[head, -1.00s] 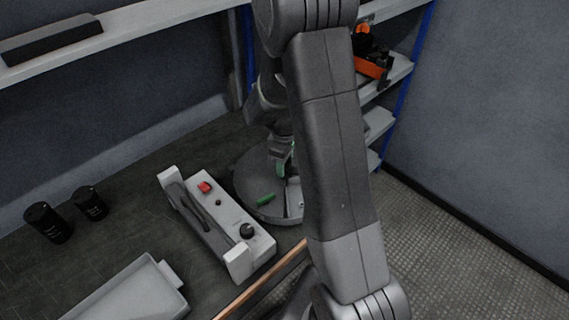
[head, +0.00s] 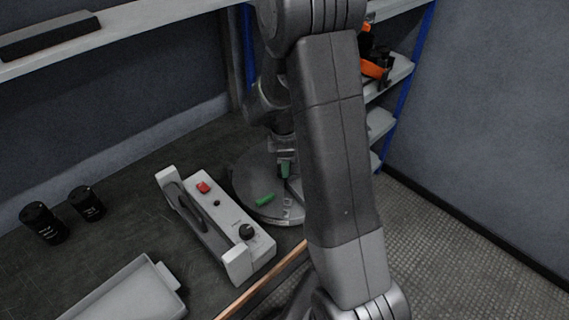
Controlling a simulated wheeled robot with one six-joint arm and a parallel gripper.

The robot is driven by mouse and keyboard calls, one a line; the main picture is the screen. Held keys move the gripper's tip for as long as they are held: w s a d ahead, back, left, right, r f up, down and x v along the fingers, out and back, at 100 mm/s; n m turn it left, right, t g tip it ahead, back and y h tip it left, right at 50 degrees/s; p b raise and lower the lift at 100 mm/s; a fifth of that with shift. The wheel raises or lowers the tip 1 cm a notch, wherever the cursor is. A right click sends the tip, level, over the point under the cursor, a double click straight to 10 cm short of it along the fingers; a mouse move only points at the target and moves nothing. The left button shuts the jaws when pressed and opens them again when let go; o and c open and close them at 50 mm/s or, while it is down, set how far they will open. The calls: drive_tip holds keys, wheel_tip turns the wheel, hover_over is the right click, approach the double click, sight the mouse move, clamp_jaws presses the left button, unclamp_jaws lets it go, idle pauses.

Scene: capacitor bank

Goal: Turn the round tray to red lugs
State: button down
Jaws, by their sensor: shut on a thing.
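The round tray (head: 244,187) is a grey disc on the dark bench, partly hidden behind my arm. A green piece (head: 265,199) lies on its near left part, and small light metal parts show close to its near rim. My gripper (head: 285,172) is over the tray, shut on a green upright piece (head: 285,169) at the tray's middle right. The fingertips are small and partly covered by my arm. No red lugs are visible on the part of the tray that shows.
A light grey device with a red button and black knob (head: 218,222) stands just left of the tray. Two black cylinders (head: 42,222) stand far left. A pale tray (head: 130,292) lies front left. Shelves (head: 388,75) with an orange tool stand behind right.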

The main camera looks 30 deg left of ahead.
drive_tip(key=shift+n+b, duration=0.55)
drive_tip(key=shift+n, duration=2.15)
drive_tip(key=shift+r+n+b, duration=0.1)
drive_tip(key=shift+n+b, duration=0.2)
drive_tip(key=shift+n, duration=2.5)
drive_tip(key=c, duration=0.8)
unclamp_jaws()
drive_tip(key=shift+c, duration=0.2)
wheel_tip(320, 180, up, 14)
